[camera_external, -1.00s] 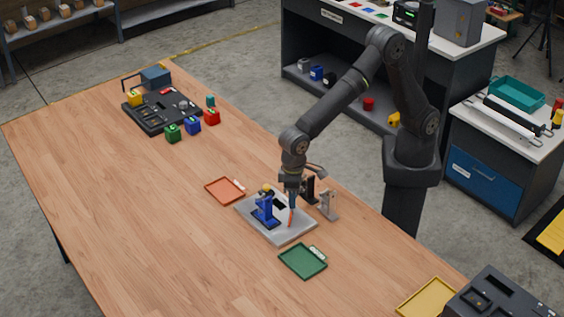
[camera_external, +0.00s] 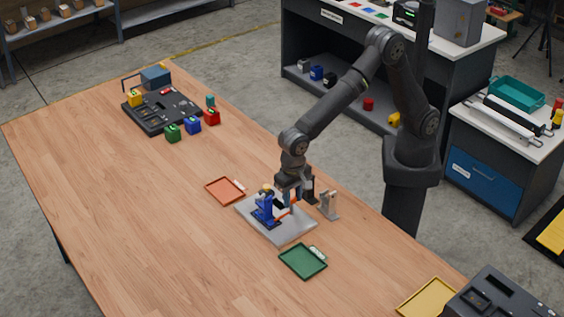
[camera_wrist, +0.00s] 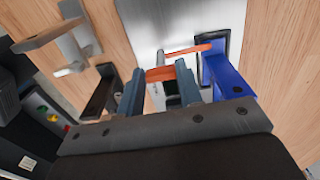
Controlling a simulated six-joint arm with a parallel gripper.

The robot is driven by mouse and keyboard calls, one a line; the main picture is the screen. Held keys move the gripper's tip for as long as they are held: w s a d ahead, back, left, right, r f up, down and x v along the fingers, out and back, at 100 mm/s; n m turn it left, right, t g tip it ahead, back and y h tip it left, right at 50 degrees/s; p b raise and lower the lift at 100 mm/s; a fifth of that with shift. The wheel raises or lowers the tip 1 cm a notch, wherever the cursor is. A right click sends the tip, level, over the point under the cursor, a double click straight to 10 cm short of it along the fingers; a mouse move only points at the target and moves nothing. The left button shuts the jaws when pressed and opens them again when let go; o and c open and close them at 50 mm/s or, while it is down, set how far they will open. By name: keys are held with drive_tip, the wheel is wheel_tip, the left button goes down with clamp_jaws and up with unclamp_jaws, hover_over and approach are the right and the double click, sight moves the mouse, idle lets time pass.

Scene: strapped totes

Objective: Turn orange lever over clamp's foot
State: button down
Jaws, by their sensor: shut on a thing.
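A blue clamp (camera_external: 265,209) stands upright on a light grey plate (camera_external: 283,236) on the table. It also shows at the right of the wrist view (camera_wrist: 232,78). The orange lever (camera_external: 285,212) reaches slantwise from beside the clamp up to my gripper (camera_external: 291,196). In the wrist view, the orange lever (camera_wrist: 190,50) spans from the clamp side toward my fingers, with an orange part between them. My gripper (camera_wrist: 158,78) is shut on the orange lever. I cannot clearly make out the clamp's foot.
A grey bracket (camera_external: 328,205) and a dark bracket (camera_external: 309,185) stand just right of the plate. An orange tray (camera_external: 225,191) lies to its left and a green tray (camera_external: 303,262) in front.

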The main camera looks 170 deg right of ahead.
idle(0.4)
drive_tip(key=c, duration=1)
unclamp_jaws()
wheel_tip(320, 180, up, 18)
drive_tip(key=shift+f, duration=0.25)
drive_tip(key=shift+f, duration=0.1)
wheel_tip(320, 180, down, 17)
drive_tip(key=shift+f, duration=0.15)
idle(0.5)
